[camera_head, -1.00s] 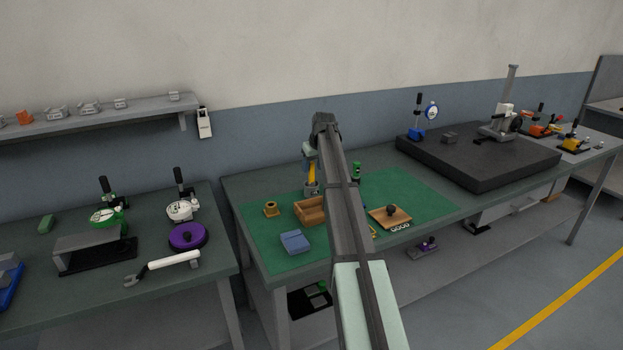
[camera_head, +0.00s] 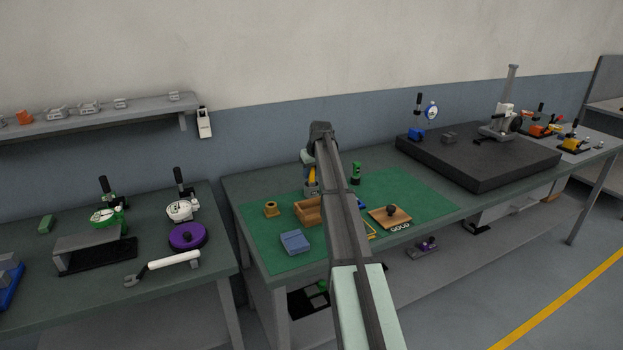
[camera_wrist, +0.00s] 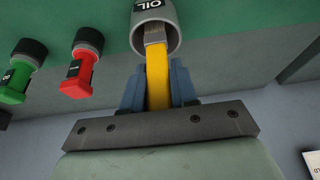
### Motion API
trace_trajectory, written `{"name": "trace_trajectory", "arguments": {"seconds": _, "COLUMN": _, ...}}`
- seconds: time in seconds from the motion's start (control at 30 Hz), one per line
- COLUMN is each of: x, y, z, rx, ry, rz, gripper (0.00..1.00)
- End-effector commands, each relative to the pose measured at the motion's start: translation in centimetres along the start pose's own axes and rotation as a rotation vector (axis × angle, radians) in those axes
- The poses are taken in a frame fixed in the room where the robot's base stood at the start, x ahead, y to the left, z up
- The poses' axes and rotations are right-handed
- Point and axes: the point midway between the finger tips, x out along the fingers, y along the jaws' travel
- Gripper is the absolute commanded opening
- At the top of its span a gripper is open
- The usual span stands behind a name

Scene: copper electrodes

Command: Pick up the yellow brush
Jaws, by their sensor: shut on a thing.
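The yellow brush (camera_wrist: 157,78) stands with its grey ferrule end in the grey cup marked OIL (camera_wrist: 166,12). In the head view, part of the brush's yellow handle (camera_head: 312,175) shows above the cup (camera_head: 311,190) at the back of the green mat. My gripper (camera_head: 307,159) is there at the handle's upper part, partly hidden by my arm.
On the mat (camera_head: 265,240) are a wooden box (camera_head: 308,212), a blue block (camera_head: 295,242) and a wooden board (camera_head: 390,217). The wall is close behind.

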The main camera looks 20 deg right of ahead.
Motion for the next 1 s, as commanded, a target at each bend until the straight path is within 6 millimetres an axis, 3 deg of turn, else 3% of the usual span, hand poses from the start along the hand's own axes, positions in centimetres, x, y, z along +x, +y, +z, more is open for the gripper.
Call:
{"name": "trace_trajectory", "arguments": {"seconds": 0.1, "x": 0.0, "y": 0.0, "z": 0.0, "rx": 0.0, "ry": 0.0, "rz": 0.0, "gripper": 0.0}}
{"name": "trace_trajectory", "arguments": {"seconds": 0.47, "x": -0.8, "y": 0.0, "z": -0.4, "rx": 0.0, "ry": 0.001, "rz": 0.0, "gripper": 0.0}}
{"name": "trace_trajectory", "arguments": {"seconds": 1.0, "x": -8.4, "y": 0.0, "z": -3.5, "rx": 0.0, "ry": 0.001, "rz": 0.0, "gripper": 0.0}}
